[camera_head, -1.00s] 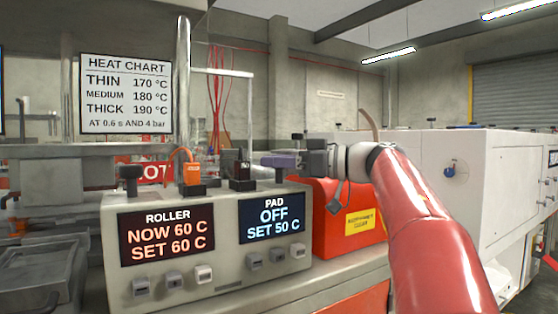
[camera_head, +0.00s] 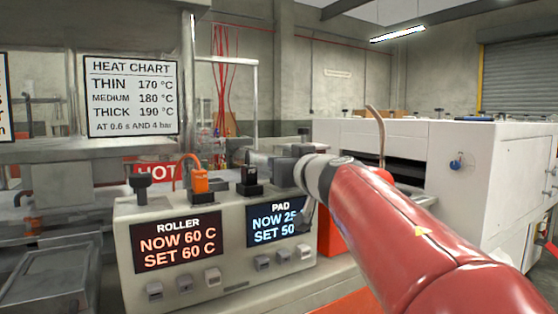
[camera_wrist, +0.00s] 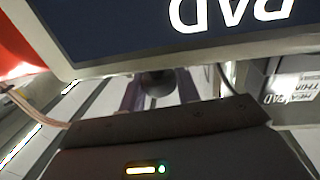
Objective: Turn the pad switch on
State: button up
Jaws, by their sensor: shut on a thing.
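The grey control box (camera_head: 232,262) has a ROLLER display (camera_head: 178,243) reading NOW 60 C, SET 60 C. Its PAD display (camera_head: 276,222) is lit and reads NOW 25, SET 50, with its right edge covered by my arm. My gripper (camera_head: 268,166) is at the box's top right, above the PAD display. In the wrist view, the dark round knob of the pad switch (camera_wrist: 156,84) sits between the two purple fingers of my gripper (camera_wrist: 160,92), which are shut on it. In the head view my gripper and arm hide this knob.
The roller knob (camera_head: 140,184), an orange plug (camera_head: 200,181) and a black plug (camera_head: 248,180) stand on the box top, left of my gripper. A red box (camera_head: 330,235) is partly behind my arm. A large white machine (camera_head: 470,170) stands at right.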

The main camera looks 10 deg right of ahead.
jog(key=shift+m+h, duration=0.7)
jog(key=shift+h, duration=0.4)
jog(key=shift+r+m+h, duration=0.1)
jog(key=shift+m+h, duration=0.3)
jog(key=shift+h, duration=0.3)
jog(key=shift+m+h, duration=0.4)
jog(key=shift+h, duration=0.2)
jog(key=o, duration=0.9)
jog(key=shift+o, duration=0.2)
